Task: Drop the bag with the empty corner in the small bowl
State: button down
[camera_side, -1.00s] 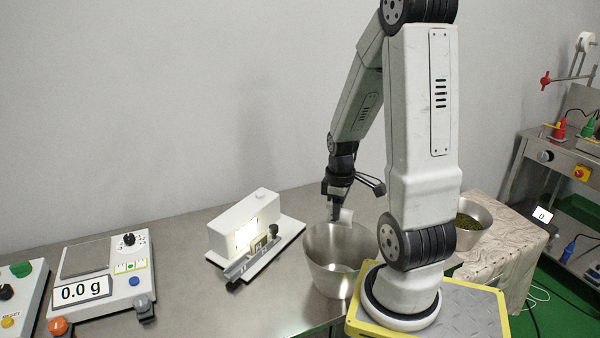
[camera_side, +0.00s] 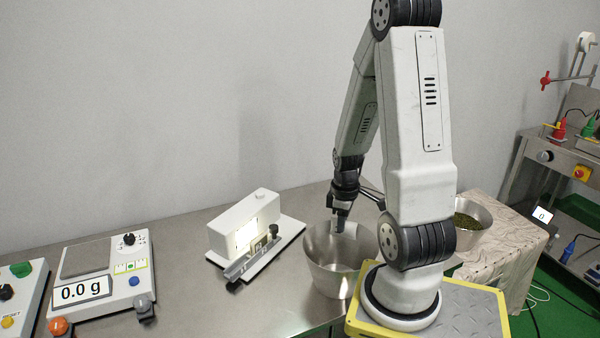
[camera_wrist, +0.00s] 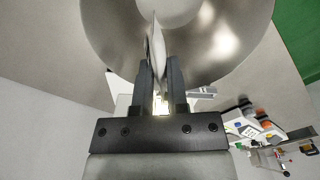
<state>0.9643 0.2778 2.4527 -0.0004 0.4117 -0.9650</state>
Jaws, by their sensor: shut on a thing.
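My gripper (camera_wrist: 162,70) is shut on a pale teabag (camera_wrist: 156,48), seen edge-on between the two fingers in the wrist view. The bag's corners cannot be made out. In the side view my gripper (camera_side: 340,222) points down at the mouth of a steel bowl (camera_side: 322,262), and the bag shows only as a small pale patch there. The bowl also fills the top of the wrist view (camera_wrist: 108,28), with the bag over its opening. The bowl's floor is mostly hidden in the side view.
A white lamp-lit device (camera_side: 244,222) stands left of the bowl. A scale (camera_side: 100,268) reading 0.0 g is further left. Another bowl with green leaves (camera_side: 478,212) sits on a cloth-covered stand at right. Bare steel table lies between scale and device.

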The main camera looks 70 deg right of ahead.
jog(key=shift+f, duration=1.25)
jog(key=c, duration=0.6)
grip_release()
jog(key=shift+o, duration=0.2)
jog(key=shift+r, duration=0.2)
jog(key=shift+r, duration=3.7)
jog(key=shift+w, duration=0.1)
